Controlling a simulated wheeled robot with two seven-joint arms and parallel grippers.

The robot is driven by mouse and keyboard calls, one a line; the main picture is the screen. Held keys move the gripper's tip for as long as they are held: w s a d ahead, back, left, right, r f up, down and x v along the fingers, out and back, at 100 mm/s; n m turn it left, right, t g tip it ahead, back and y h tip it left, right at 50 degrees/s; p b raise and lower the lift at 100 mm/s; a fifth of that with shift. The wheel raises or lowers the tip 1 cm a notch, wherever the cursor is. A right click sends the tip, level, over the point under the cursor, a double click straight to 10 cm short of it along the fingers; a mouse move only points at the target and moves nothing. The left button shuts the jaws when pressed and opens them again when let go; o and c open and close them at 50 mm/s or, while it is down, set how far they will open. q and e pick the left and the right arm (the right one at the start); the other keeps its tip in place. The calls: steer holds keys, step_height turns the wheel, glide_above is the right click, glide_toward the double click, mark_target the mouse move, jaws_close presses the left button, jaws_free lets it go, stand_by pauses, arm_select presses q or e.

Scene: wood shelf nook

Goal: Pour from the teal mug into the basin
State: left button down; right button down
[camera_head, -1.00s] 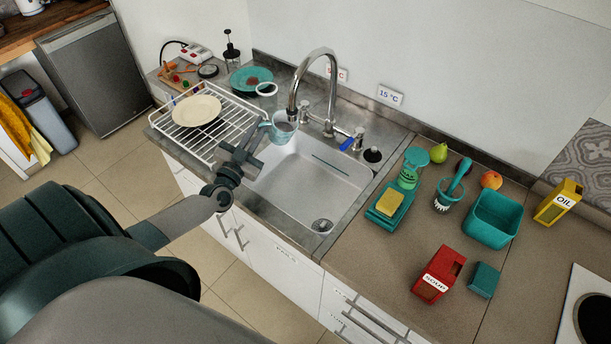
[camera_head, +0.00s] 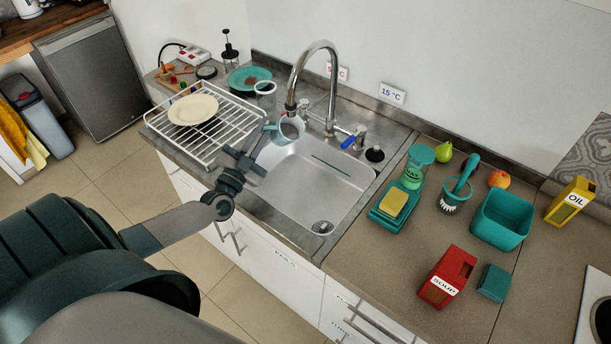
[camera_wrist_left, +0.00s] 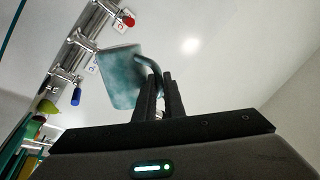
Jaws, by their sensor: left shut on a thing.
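The teal mug (camera_head: 284,137) is in the head view, over the back left part of the sink basin (camera_head: 300,195), near the faucet spout. It looks tilted, with its mouth partly facing the camera. My left gripper (camera_head: 268,138) reaches it from the left and is shut on its handle. In the left wrist view the mug (camera_wrist_left: 119,80) hangs beside my gripper's fingers (camera_wrist_left: 158,90), its handle between them. No liquid stream shows. Whether the mug holds anything, I cannot tell. My right gripper is not in view.
The chrome faucet (camera_head: 332,90) arches close behind the mug. A white dish rack (camera_head: 215,145) with a plate (camera_head: 193,109) stands left. On the right counter are a sponge tray (camera_head: 388,215), a brush, a teal tub (camera_head: 502,222) and a red soup box (camera_head: 446,278).

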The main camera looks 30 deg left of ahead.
arm_select(q)
steer(key=shift+s+d+m+b, duration=0.15)
steer(key=shift+m+b, duration=0.15)
steer(key=shift+b, duration=0.15)
steer(key=shift+f+b, duration=0.1)
steer(key=shift+b, duration=0.2)
steer(key=shift+d+m, duration=0.1)
steer(key=shift+m, duration=0.2)
steer(key=shift+h+b, duration=0.3)
steer(key=shift+b, duration=0.15)
steer(key=shift+d+f+m+t+b, duration=0.1)
steer(key=shift+m+t+b, duration=0.2)
steer(key=shift+m+b, duration=0.25)
steer(key=shift+b, duration=0.4)
steer(key=shift+d+f+m+b, duration=0.1)
steer(key=shift+m+b, duration=0.3)
steer(key=shift+m, duration=0.05)
steer(key=shift+s+d+f+m+t+h+b, duration=0.2)
steer(key=shift+m+h+b, duration=0.3)
steer(key=shift+b, duration=0.4)
steer(key=shift+w+d+m+t+h+b, duration=0.1)
steer(key=shift+m+t+h+b, duration=0.2)
steer(key=shift+m+b, duration=0.45)
